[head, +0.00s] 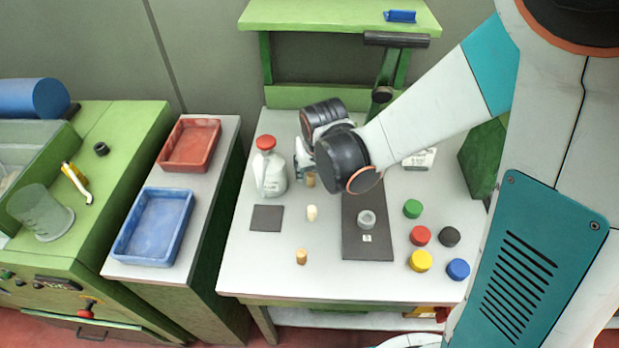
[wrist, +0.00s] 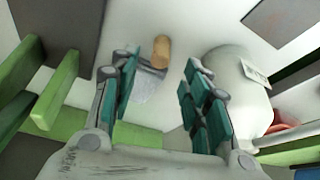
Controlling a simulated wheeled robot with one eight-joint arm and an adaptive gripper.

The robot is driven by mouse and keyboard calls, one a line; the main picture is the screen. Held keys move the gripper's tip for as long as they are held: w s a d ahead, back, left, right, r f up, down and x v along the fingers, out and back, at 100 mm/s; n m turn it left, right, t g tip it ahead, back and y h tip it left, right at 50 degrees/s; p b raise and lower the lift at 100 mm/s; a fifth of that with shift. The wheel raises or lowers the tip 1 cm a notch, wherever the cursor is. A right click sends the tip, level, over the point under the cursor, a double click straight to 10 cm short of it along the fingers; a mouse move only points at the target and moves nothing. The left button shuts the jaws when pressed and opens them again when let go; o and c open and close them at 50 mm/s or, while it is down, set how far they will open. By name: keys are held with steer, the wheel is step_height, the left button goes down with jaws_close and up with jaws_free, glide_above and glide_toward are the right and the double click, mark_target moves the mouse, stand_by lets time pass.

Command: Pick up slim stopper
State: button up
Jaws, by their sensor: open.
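Three small stoppers stand on the white table in the head view: a tan one (head: 311,181) close by my gripper, a pale one (head: 312,213) in front of it, and a tan one (head: 301,257) nearer the front edge. Which is the slim one I cannot tell for certain. My gripper (head: 299,162) is low over the table, partly hidden by my wrist. In the wrist view my gripper (wrist: 160,66) is open, and a tan stopper (wrist: 161,51) shows between the fingertips, nearer the left finger. Nothing is held.
A white bottle with a red cap (head: 270,170) stands close left of my gripper; its body (wrist: 236,90) is right beside the right finger. A dark board (head: 368,247) bears a grey ring-like piece. Several coloured caps lie at right. A small dark mat (head: 266,218) lies left.

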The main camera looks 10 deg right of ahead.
mark_target(311, 175)
steer(key=shift+b+x, duration=1.7)
steer(key=shift+x, duration=1.05)
steer(key=shift+s+r, duration=0.1)
steer(key=c, duration=0.8)
